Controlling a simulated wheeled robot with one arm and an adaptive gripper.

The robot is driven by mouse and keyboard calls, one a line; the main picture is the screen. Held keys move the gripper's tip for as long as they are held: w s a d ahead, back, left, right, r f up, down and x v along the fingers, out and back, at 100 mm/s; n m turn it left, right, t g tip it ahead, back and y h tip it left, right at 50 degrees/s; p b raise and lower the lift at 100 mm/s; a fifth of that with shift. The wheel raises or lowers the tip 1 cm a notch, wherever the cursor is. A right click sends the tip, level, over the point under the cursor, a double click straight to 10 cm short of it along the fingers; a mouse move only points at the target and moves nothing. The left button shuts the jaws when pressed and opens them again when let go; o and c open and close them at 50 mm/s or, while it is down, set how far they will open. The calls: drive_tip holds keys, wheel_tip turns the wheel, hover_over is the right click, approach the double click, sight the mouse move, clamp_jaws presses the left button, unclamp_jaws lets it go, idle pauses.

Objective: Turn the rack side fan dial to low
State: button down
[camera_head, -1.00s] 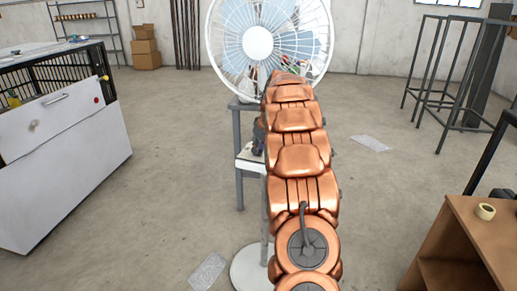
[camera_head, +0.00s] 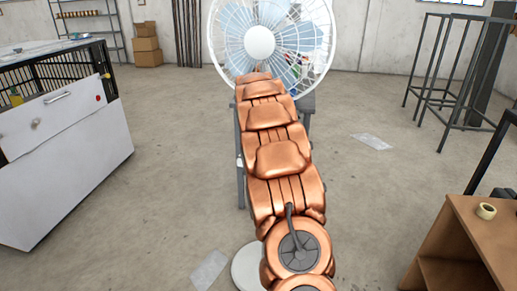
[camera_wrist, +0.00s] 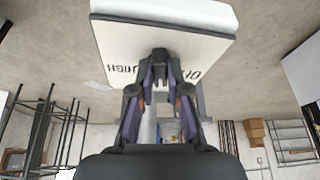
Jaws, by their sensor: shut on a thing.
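The white fan (camera_head: 259,42) stands ahead in the head view, with my copper arm in front of its stand. In the wrist view, a pale control panel (camera_wrist: 120,38) fills the top middle, with dark lettering upside down and partly hidden. A dark dial (camera_wrist: 160,54) sits at its middle, mostly covered by the fingers. My gripper (camera_wrist: 161,70) is shut on the dial, one finger on each side. The dial's pointing direction cannot be made out. In the head view, my gripper and the dial are hidden behind the arm.
A white cabinet (camera_head: 70,160) stands at the left and a wooden shelf unit (camera_head: 470,240) at the lower right. Metal frames (camera_head: 445,75) stand at the back right. A flat sheet (camera_head: 371,141) lies on the floor. Open floor lies on both sides of the arm.

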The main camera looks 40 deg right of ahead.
drive_tip(key=shift+w+m+g+h+b, duration=0.1)
drive_tip(key=shift+m+g+h+b, duration=0.3)
drive_tip(key=shift+m, duration=0.8)
drive_tip(key=c, duration=1.1)
unclamp_jaws()
drive_tip(key=shift+c, duration=0.2)
drive_tip(key=shift+a+r, duration=0.1)
drive_tip(key=v, duration=1.1)
drive_tip(key=shift+r, duration=0.4)
drive_tip(key=shift+a, duration=0.2)
